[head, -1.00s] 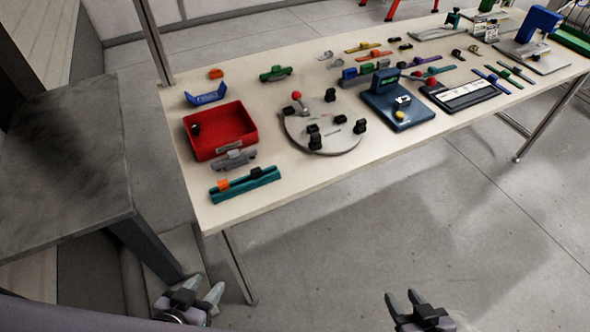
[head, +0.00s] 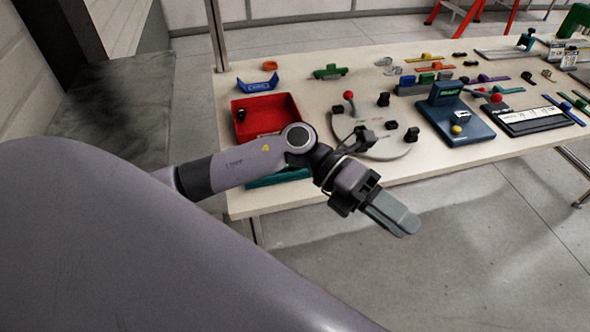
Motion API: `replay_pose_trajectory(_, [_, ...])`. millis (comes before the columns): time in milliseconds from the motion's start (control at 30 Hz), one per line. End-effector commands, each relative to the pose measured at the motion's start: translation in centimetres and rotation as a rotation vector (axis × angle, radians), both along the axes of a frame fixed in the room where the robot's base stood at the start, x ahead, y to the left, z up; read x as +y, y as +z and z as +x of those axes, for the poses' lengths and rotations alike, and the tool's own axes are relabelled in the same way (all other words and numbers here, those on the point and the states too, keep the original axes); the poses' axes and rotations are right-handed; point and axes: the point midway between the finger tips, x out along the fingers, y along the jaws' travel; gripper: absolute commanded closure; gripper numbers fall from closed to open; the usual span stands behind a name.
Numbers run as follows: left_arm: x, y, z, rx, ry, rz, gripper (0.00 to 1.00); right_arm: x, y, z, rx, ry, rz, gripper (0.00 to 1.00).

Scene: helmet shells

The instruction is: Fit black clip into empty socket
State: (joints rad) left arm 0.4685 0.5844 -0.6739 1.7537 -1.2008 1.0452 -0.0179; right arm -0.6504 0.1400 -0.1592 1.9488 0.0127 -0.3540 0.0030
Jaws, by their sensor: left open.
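A small black piece (head: 241,115), perhaps the black clip, lies in the red tray (head: 285,102) at the left of the table. Other black clip-like pieces (head: 384,99) stand on the round grey plate (head: 400,152). I cannot tell which socket is empty. A teal bar (head: 290,178) lies at the table's front left, mostly hidden by my left arm. My left gripper (head: 396,218) is open and empty, past the table's front edge, below and in front of the round plate; its fingers point down to the right. My right gripper is out of view.
A red-knobbed lever (head: 348,96) stands on the round plate. A blue fixture (head: 455,120) and a black-and-white panel (head: 530,119) stand to its right. A blue bracket (head: 258,84) and a green piece (head: 329,72) lie behind the tray. Floor in front is clear.

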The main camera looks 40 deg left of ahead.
Motion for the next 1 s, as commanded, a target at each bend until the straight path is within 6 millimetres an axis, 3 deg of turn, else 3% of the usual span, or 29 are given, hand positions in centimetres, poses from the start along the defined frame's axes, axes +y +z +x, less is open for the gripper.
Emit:
replay_pose_trajectory(100, [4.0, -2.9, 1.5, -0.165, -0.133, 0.329, 0.53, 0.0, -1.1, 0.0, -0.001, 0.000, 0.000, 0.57])
replay_pose_trajectory(200, [9.0, -4.3, 3.3, -0.250, -0.206, 0.614, 0.53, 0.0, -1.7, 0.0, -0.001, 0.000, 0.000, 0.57])
replay_pose_trajectory(400, [19.0, -3.6, 6.5, -0.299, -0.243, 1.082, 0.53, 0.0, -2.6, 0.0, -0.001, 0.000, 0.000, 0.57])
replay_pose_trajectory(500, [22.3, -2.5, 7.3, -0.290, -0.234, 1.224, 0.53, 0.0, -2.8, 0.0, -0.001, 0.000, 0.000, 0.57])
replay_pose_trajectory(667, [24.6, -1.9, 7.7, -0.273, -0.224, 1.321, 0.53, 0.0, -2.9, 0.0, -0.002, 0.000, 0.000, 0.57])
replay_pose_trajectory(1000, [24.5, -5.8, 8.5, -0.269, -0.226, 1.325, 0.53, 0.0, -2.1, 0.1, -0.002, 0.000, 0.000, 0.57])
